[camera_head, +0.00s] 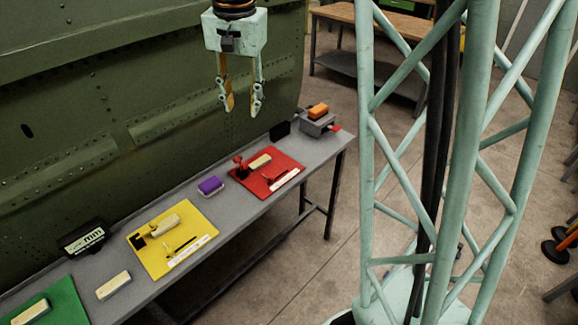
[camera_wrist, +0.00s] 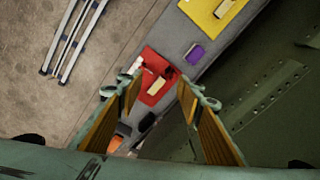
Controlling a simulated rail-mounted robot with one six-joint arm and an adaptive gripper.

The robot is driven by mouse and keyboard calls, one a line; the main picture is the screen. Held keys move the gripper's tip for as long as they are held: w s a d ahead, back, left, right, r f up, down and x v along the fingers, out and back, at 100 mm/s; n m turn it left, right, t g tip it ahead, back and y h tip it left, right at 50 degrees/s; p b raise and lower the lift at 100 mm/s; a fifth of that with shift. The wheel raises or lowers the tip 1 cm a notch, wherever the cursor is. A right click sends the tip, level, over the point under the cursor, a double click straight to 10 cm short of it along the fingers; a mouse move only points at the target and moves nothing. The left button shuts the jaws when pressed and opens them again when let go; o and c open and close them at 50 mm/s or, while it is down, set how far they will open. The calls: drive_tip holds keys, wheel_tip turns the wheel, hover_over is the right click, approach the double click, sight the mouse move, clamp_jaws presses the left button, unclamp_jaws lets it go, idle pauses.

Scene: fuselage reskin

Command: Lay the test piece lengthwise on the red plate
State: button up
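The red plate (camera_head: 284,159) lies on the grey bench near its far end. It carries a cream block (camera_head: 260,161), a small red fixture (camera_head: 240,166) and a white labelled strip (camera_head: 285,179). The plate also shows between my fingers in the wrist view (camera_wrist: 148,95). A loose cream bar (camera_head: 113,285) lies on bare bench between the yellow and green plates; other similar cream blocks lie on the plates. I cannot tell for certain which is the test piece. My gripper (camera_head: 242,108) is open and empty, high above the bench, pointing down.
The yellow plate (camera_head: 148,256) and green plate (camera_head: 62,300) carry cream blocks. A purple block (camera_head: 210,185) sits between yellow and red. A grey device (camera_head: 316,126) with an orange block stands at the far end. A display (camera_head: 83,238) stands by the green fuselage wall (camera_head: 150,70).

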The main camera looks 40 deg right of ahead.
drive_tip(key=s+a+r+n+t, duration=0.15)
drive_tip(key=s+a+r, duration=0.3)
drive_tip(key=s, duration=0.45)
drive_tip(key=s+a+r+n, duration=0.3)
drive_tip(key=s+r, duration=0.3)
drive_tip(key=s, duration=0.3)
drive_tip(key=s+a+n, duration=0.1)
drive_tip(key=s+n, duration=0.1)
drive_tip(key=s, duration=0.7)
drive_tip(key=s+a+n, duration=0.2)
drive_tip(key=s+n, duration=0.1)
drive_tip(key=s, duration=0.6)
drive_tip(key=shift+s+a+f+t, duration=0.25)
drive_tip(key=shift+s+f+t, duration=0.1)
drive_tip(key=shift+t, duration=0.1)
drive_tip(key=shift+w, duration=0.1)
